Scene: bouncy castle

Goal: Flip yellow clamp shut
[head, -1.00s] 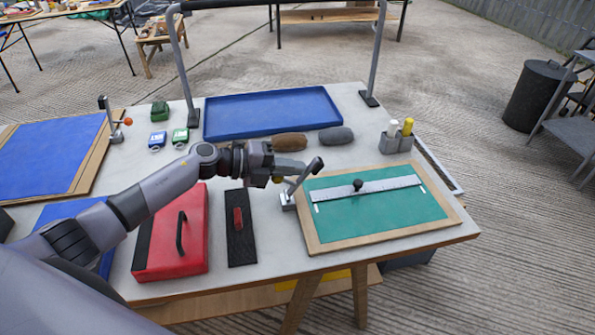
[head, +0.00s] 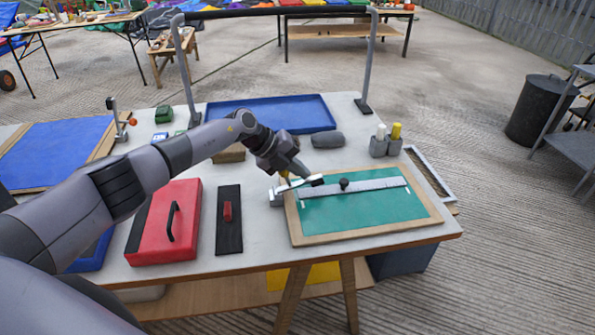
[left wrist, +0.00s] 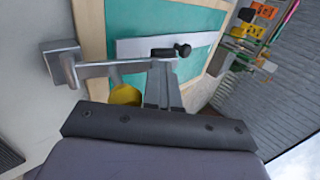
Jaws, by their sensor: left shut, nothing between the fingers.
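The yellow clamp has a metal base (head: 277,196) at the left edge of the green board (head: 400,207). Its bar lies low over the board, with its black tip (head: 316,180) over the left part of the metal ruler (head: 375,185). Its yellow handle part (head: 284,178) is partly hidden by my gripper. In the left wrist view, the clamp base (left wrist: 60,62), bar and yellow part (left wrist: 125,95) show. My left gripper (head: 305,173) is shut and empty, pointing down at the bar beside the yellow part; contact is unclear. My right gripper is not in view.
A red case (head: 165,235) and a black plate with a red handle (head: 229,225) lie left of the clamp. A blue tray (head: 290,108) and a grey cup holder (head: 380,147) stand behind. A second clamp (head: 118,122) stands upright at left.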

